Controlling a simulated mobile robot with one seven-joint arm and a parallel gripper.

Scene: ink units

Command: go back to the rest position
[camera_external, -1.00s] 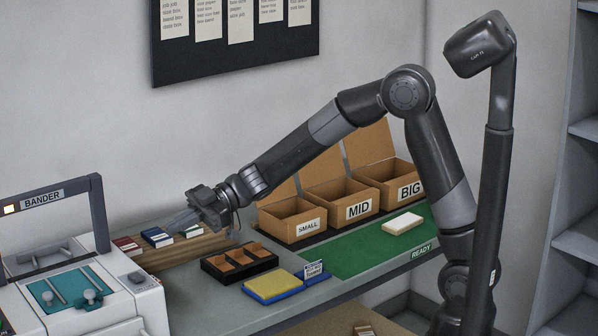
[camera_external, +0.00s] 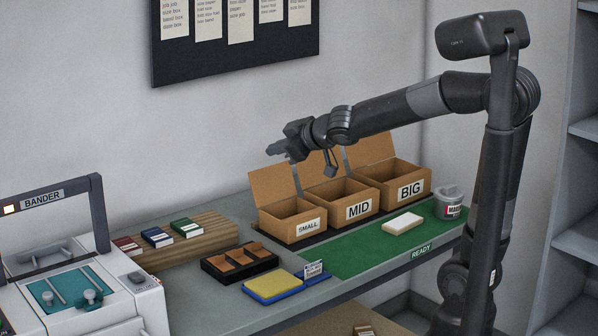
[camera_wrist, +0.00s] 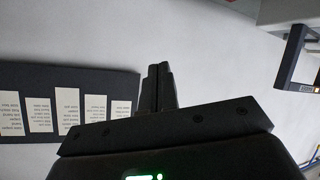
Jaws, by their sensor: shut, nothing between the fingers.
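My gripper (camera_external: 279,151) is raised in the air above the small box, pointing left in the external view. Its fingers are together and hold nothing. In the wrist view my gripper (camera_wrist: 159,72) shows its two dark fingers side by side against the pale wall.
Open cardboard boxes marked SMALL (camera_external: 292,232), MID (camera_external: 345,212) and BIG (camera_external: 398,196) stand along the wall. A bander machine (camera_external: 95,295) stands left. A dark board (camera_wrist: 40,80) hangs on the wall.

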